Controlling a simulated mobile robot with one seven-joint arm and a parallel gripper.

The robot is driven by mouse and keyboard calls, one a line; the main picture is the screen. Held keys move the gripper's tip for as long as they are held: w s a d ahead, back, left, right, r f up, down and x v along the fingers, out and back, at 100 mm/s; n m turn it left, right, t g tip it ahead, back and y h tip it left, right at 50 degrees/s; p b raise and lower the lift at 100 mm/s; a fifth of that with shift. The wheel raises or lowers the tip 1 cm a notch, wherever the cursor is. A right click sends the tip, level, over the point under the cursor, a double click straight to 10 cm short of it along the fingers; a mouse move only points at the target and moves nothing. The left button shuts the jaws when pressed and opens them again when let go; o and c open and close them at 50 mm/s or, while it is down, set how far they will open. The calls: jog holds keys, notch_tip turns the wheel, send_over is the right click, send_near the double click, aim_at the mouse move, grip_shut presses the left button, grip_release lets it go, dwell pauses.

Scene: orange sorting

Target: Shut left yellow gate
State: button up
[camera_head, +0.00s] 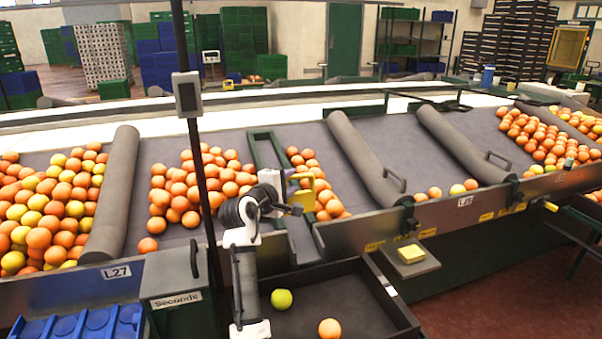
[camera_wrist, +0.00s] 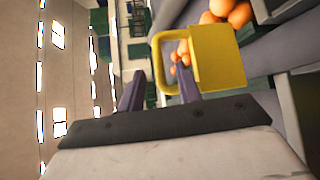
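The left yellow gate (camera_head: 306,193) shows as a yellow piece on the sloped belt, beside a green frame and a few oranges. In the wrist view the yellow handle (camera_wrist: 216,58) is a solid plate with an open loop on its left side. My gripper (camera_wrist: 160,84) is open, with its two dark fingers apart. The loop's left bar appears between the fingers, and the right finger overlaps the loop opening. I cannot tell whether they touch. In the head view my gripper (camera_head: 294,200) is close to the yellow piece, and its fingertips are partly hidden.
Many oranges (camera_head: 60,210) lie on the sloped grey belt between padded dividers (camera_head: 112,195). Below my arm, a dark tray (camera_head: 350,299) holds a yellow-green fruit (camera_head: 281,299) and an orange (camera_head: 329,328). A thin post (camera_head: 196,150) stands left of my arm. A yellow block (camera_head: 411,254) sits on a small ledge.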

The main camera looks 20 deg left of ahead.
aim_at(297, 178)
jog(key=p+x, duration=0.1)
jog(key=x, duration=0.5)
jog(key=shift+w, duration=0.3)
grip_shut()
